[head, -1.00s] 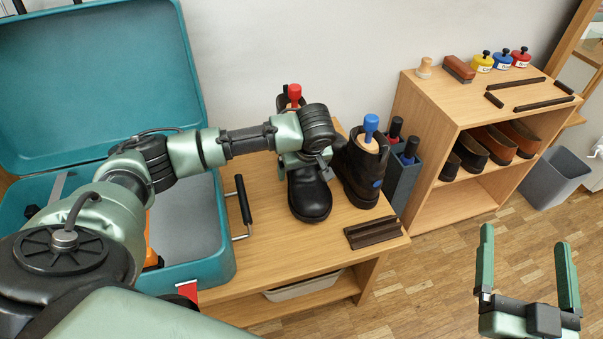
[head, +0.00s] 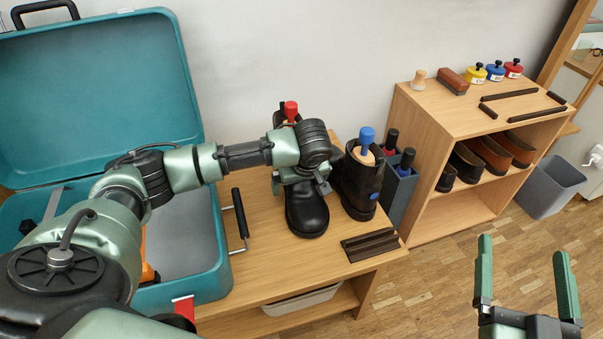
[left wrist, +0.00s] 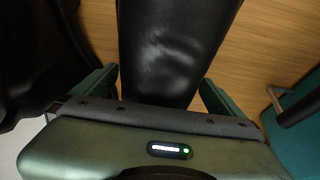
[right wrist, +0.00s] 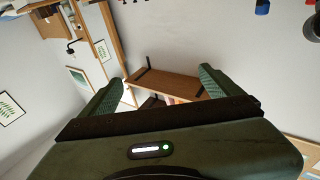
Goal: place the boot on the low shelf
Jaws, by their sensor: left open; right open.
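A black boot (head: 307,208) stands on the wooden bench, with a red-knobbed boot tree (head: 291,110) in its shaft. A dark brown boot (head: 358,186) with a blue-knobbed tree (head: 366,138) stands just right of it. My left gripper (head: 307,182) is at the black boot, partly hiding its shaft. In the left wrist view its open fingers lie either side of the boot (left wrist: 165,50); contact cannot be told. My right gripper (head: 525,248) is open and empty above the floor. The shelf unit at right has a bare bottom shelf (head: 452,216).
Several shoes (head: 490,155) fill the unit's middle shelf. Polish tins (head: 495,72) and brushes are on top. A holder (head: 398,190) with dark handles stands beside the brown boot. An open teal case (head: 215,270) is left; a grey bin (head: 550,187) is right.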

